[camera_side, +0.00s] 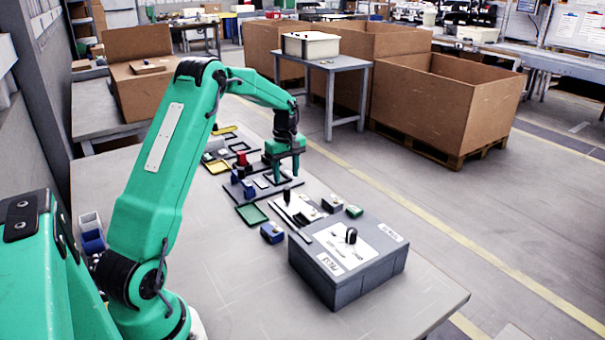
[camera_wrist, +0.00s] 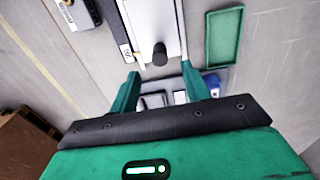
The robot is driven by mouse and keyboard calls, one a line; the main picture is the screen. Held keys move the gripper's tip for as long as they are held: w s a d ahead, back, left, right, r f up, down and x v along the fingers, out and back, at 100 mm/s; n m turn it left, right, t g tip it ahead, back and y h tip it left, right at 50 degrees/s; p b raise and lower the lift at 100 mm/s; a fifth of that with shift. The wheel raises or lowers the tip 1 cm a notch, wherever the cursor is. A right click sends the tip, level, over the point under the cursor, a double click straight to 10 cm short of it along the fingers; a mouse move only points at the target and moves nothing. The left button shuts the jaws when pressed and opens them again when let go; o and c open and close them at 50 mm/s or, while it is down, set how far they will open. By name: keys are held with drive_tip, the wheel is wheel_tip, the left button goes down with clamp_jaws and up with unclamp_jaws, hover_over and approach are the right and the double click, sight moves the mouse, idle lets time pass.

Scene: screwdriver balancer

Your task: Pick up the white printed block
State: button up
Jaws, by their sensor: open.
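My gripper (camera_side: 286,174) is open and empty, pointing down above a dark tray on the grey table. In the wrist view, my gripper (camera_wrist: 159,73) has its two green fingers apart, one on each side of the picture's middle. A small pale block (camera_side: 262,183) lies on the dark tray just left of my fingers in the side view. It may be the white printed block; its print is too small to read. In the wrist view, a whitish block (camera_wrist: 180,97) shows between the fingers, partly hidden by my gripper's dark edge.
A white plate with a black knob (camera_side: 287,193) lies in front of the tray. A green shallow tray (camera_side: 251,215), a blue block (camera_side: 272,232) and a large grey box (camera_side: 350,265) stand nearby. The table's front left is clear.

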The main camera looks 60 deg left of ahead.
drive_tip(key=shift+o, duration=0.4)
drive_tip(key=o, duration=0.6)
drive_tip(key=shift+o, duration=0.2)
drive_tip(key=d+m, duration=0.4)
drive_tip(key=m, duration=0.1)
drive_tip(key=d+r+m, duration=0.1)
drive_tip(key=d+m, duration=0.2)
drive_tip(key=m, duration=0.2)
drive_tip(key=d+m, duration=0.4)
drive_tip(key=m, duration=0.1)
drive_tip(key=shift+s+d+r+m, duration=0.2)
drive_tip(key=shift+d+r+m, duration=0.05)
drive_tip(key=shift+d+m, duration=0.1)
drive_tip(key=shift+s+d+m, duration=0.15)
drive_tip(key=shift+d+m, duration=0.6)
drive_tip(key=shift+m, duration=0.4)
